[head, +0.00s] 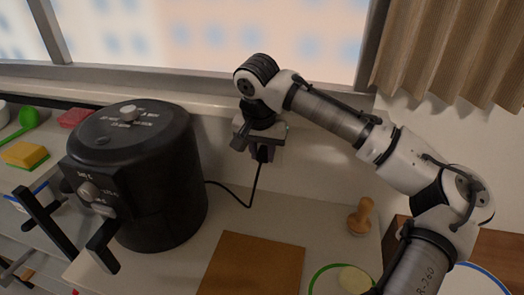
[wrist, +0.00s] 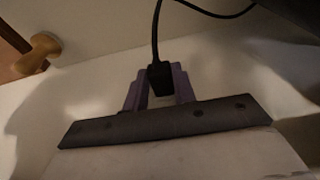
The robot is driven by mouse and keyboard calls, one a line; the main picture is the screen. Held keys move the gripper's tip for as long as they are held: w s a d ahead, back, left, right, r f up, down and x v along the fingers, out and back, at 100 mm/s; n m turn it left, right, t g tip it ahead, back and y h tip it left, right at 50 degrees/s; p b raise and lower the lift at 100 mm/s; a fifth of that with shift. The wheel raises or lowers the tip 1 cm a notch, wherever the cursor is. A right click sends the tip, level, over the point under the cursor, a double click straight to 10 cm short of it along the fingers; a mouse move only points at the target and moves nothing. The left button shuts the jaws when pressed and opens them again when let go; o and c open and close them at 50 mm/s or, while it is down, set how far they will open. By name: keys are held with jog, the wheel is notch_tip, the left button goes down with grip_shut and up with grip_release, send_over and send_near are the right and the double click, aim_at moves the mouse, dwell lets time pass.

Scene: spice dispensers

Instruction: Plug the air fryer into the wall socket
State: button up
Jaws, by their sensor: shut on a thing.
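The black air fryer (head: 150,190) stands on the counter at the left in the head view. Its black cord (head: 250,204) runs from its right side in a loop up to my gripper (head: 262,145). My gripper is at the wall below the window ledge, shut on the black plug (head: 262,154). In the wrist view the plug (wrist: 160,80) sits between the two fingers of my gripper (wrist: 159,88), with the cord leading away. The wall socket is not clearly visible; my gripper covers that part of the wall. I cannot tell whether the plug is in it.
A brown board (head: 255,265) lies at the front of the counter. A wooden knobbed tool (head: 361,217) stands to the right; it also shows in the wrist view (wrist: 38,54). A green-rimmed plate (head: 320,277) is at the front right. A curtain (head: 450,50) hangs at upper right.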

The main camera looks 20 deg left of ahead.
jog(key=o, duration=1.1)
jog(key=shift+w, duration=0.1)
jog(key=shift+c, duration=0.2)
